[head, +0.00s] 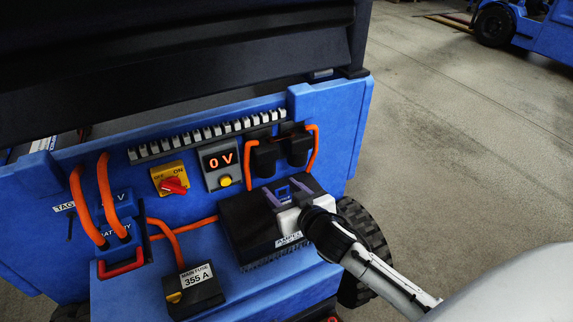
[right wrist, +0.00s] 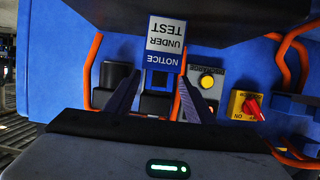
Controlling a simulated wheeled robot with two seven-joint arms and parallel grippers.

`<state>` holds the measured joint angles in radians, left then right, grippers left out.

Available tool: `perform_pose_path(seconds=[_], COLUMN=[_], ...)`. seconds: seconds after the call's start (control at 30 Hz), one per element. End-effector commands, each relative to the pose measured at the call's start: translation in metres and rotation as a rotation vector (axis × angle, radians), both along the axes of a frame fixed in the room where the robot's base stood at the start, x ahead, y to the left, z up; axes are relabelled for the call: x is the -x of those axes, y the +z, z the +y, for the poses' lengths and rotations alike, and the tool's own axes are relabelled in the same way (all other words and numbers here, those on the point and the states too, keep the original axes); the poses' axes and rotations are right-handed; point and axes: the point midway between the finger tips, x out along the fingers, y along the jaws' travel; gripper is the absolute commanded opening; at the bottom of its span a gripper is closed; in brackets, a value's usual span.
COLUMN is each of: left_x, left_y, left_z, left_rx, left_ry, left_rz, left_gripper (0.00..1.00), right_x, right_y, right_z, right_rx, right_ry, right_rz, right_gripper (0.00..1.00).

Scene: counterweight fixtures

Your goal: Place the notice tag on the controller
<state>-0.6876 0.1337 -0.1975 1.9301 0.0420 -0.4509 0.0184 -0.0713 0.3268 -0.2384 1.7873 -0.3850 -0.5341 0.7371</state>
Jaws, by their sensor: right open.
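The controller (head: 246,222) is a black finned box on the blue ledge, with a white label on its front. My right gripper (head: 285,197) is over the top of the controller, its two purple fingers spread open. A small blue piece (head: 284,189) shows between the fingers, probably part of the notice tag. In the right wrist view the notice tag (right wrist: 166,45) appears upside down, white and blue, reading "NOTICE UNDER TEST". It overlaps the black controller (right wrist: 225,22) at the fingertips, with a finger on each side. I cannot tell whether the tag touches the controller. My left gripper is not visible.
A main fuse box (head: 195,290) stands left of the controller, with orange cables (head: 103,195) beyond.

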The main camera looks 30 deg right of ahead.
Motion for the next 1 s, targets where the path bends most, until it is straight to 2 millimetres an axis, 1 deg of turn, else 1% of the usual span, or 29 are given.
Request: perform_pose_path(seconds=[0.17, 0.4, 0.5, 0.63, 0.7, 0.77, 0.87, 0.9, 0.97, 1.0], left_x=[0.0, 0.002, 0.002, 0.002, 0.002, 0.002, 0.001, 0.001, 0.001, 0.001], left_y=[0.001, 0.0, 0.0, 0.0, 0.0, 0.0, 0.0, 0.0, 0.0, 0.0], left_z=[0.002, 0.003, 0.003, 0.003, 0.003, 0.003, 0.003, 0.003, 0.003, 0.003], left_rx=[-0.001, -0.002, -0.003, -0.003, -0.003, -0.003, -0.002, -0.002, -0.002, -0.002], left_ry=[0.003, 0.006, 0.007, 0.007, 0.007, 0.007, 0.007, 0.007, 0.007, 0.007], left_rz=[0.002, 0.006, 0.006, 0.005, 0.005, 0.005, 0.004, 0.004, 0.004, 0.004], left_gripper=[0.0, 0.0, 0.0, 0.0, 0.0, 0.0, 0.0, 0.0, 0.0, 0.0], right_x=[0.029, 0.079, 0.095, 0.107, 0.113, 0.121, 0.148, 0.163, 0.188, 0.204], right_y=[0.009, 0.026, 0.032, 0.037, 0.033, 0.018, -0.032, -0.055, -0.088, -0.106], right_z=[0.002, 0.005, 0.006, 0.006, 0.007, 0.013, 0.031, 0.041, 0.056, 0.066], right_rx=[-0.001, -0.002, -0.002, -0.001, 0.0, -0.001, -0.002, -0.005, -0.011, -0.018], right_ry=[0.001, -0.001, -0.001, 0.0, 0.003, 0.018, 0.072, 0.102, 0.147, 0.175], right_rz=[0.002, 0.003, 0.003, 0.001, 0.011, 0.046, 0.16, 0.212, 0.287, 0.329], right_gripper=[0.49, 0.49, 0.49, 0.49, 0.49, 0.49, 0.49, 0.49, 0.49, 0.49])
